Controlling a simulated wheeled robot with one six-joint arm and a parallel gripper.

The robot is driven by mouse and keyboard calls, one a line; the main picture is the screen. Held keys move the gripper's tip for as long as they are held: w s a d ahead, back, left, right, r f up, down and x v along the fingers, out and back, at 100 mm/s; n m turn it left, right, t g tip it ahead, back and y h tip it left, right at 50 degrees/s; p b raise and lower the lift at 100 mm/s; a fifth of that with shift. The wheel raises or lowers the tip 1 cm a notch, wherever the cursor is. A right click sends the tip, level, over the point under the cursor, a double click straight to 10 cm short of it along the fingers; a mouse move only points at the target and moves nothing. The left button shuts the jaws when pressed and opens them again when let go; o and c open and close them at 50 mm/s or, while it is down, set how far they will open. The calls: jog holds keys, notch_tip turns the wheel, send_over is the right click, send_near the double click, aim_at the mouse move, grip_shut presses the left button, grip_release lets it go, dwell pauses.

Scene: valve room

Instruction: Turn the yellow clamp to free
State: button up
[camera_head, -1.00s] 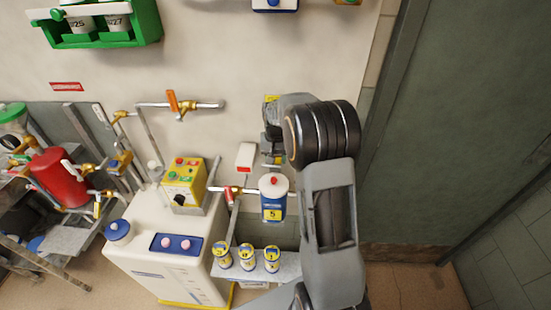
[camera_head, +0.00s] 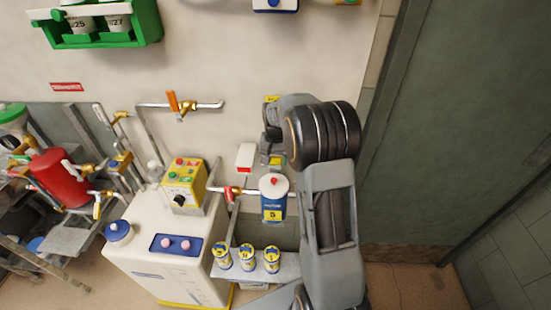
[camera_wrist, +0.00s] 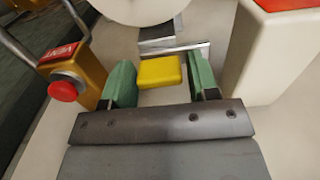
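The yellow clamp (camera_wrist: 160,71) shows in the wrist view as a small yellow block on a grey metal mount. It lies between the two green fingers of my gripper (camera_wrist: 163,82). The fingers are apart, with a small gap visible on the right side; I cannot tell whether the left finger touches it. In the head view, a small yellow patch (camera_head: 277,161) just below my gripper (camera_head: 272,136) appears to be the clamp. My arm hides the area to its right.
A white box with a red top (camera_wrist: 272,45) stands close on the right in the wrist view. A yellow VENT box (camera_wrist: 72,72) with a red button stands on the left. A blue-and-white canister (camera_head: 273,202) sits below the clamp in the head view, above several small cans.

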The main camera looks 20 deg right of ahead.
aim_at(275, 157)
jog(key=shift+o, duration=1.3)
notch_tip(275, 157, up, 14)
jog(key=shift+w+f, duration=0.1)
